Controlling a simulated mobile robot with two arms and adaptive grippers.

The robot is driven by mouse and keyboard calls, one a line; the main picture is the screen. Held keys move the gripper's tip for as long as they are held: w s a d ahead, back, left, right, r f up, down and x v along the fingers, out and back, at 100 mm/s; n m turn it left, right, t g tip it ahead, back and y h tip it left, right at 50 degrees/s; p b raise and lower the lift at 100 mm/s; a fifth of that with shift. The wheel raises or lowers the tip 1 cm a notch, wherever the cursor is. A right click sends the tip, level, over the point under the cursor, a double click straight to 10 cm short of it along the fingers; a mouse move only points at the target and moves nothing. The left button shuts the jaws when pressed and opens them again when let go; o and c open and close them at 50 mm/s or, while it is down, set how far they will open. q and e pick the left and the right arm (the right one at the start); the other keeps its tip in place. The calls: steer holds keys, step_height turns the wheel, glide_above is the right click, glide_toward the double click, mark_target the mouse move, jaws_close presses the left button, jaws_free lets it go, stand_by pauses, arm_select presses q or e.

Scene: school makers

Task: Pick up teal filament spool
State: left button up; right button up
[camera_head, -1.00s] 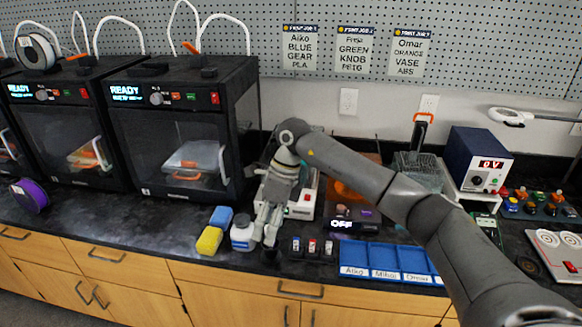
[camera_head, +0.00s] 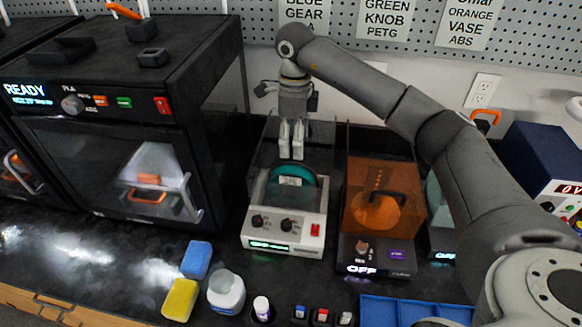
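The teal filament spool (camera_head: 310,176) stands inside an open-topped box with clear walls on a white and grey machine (camera_head: 285,236). A pale label shows on the spool's front. My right gripper (camera_head: 291,155) points down just above and behind the spool's upper edge. Its two pale fingers have a narrow gap between them and hold nothing I can see. Whether the fingertips touch the spool is unclear. The spool's lower part is hidden by the machine's front. My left gripper is not in view.
A black printer (camera_head: 110,125) stands close on the left. An orange-covered machine (camera_head: 385,205) reading OFF stands close on the right. A blue sponge (camera_head: 197,259), a yellow sponge (camera_head: 180,300), a white jar (camera_head: 226,292) and a blue tray (camera_head: 415,309) lie in front.

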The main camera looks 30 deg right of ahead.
mark_target(292, 168)
steer(key=shift+f, duration=0.25)
steer(key=f, duration=0.2)
steer(key=f+p, duration=0.1)
steer(key=shift+s+a+f, duration=0.15)
steer(key=shift+s+a, duration=0.1)
steer(key=shift+s, duration=0.15)
steer(key=shift+f, duration=0.4)
steer(key=shift+w+f, duration=0.1)
steer(key=shift+f, duration=0.25)
steer(key=f, duration=0.1)
steer(key=f+p, duration=0.2)
steer(key=f, duration=0.1)
steer(key=shift+a, duration=0.25)
steer(key=shift+f, duration=0.55)
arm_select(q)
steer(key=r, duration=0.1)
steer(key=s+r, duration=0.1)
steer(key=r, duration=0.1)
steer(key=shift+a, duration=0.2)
arm_select(e)
steer(key=c, duration=0.7)
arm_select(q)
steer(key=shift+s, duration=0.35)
arm_select(e)
steer(key=shift+r, duration=0.1)
jaws_close()
